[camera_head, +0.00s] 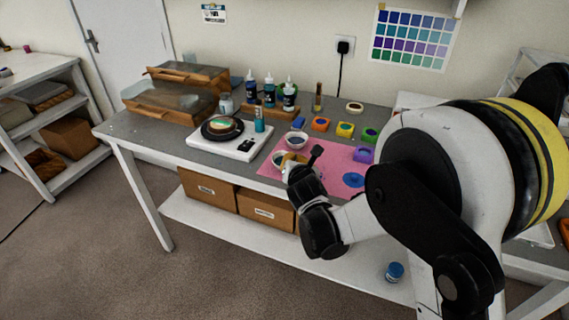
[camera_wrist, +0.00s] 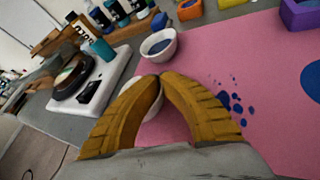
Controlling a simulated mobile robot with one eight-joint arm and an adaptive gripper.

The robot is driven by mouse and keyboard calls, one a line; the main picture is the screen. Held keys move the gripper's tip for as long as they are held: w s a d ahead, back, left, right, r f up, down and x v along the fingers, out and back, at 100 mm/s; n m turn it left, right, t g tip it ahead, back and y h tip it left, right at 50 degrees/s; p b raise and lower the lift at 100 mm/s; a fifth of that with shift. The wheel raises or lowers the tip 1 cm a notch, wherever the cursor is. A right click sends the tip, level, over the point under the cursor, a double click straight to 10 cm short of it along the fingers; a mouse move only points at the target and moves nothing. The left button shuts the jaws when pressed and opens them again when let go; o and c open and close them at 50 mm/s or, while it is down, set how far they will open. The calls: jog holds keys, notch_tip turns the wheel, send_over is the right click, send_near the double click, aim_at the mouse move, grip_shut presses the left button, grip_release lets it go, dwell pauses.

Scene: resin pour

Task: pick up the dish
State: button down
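A small white dish (camera_head: 280,158) is at the left edge of the pink mat, beside my gripper. In the wrist view the white dish (camera_wrist: 150,108) shows between and behind the fingers, and much of it is hidden. A second white dish with dark blue contents (camera_head: 296,140) stands just behind it; it also shows beyond the fingertips in the wrist view (camera_wrist: 158,46). My gripper (camera_head: 291,160) points down at the nearer dish. Its yellow-brown fingers (camera_wrist: 160,77) bow outward and their tips meet or nearly meet. I cannot tell whether the dish's rim is between them.
The pink mat (camera_head: 330,183) carries blue splashes and a dark-headed tool (camera_head: 316,152). Coloured moulds (camera_head: 345,129) line its back edge. A white scale (camera_head: 235,143) with a black round dish and a teal bottle (camera_head: 259,121) stand to the left. Bottles (camera_head: 269,92) stand behind.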

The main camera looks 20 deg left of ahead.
jog(key=shift+r, duration=0.1)
dwell(0.3)
notch_tip(320, 180, up, 5)
jog(key=p, duration=0.2)
jog(key=shift+d+p, duration=0.15)
jog(key=shift+p, duration=0.25)
jog(key=d+r+p, duration=0.3)
jog(key=d+r, duration=0.3)
jog(key=d, duration=0.5)
jog(key=shift+s+d+p, duration=0.3)
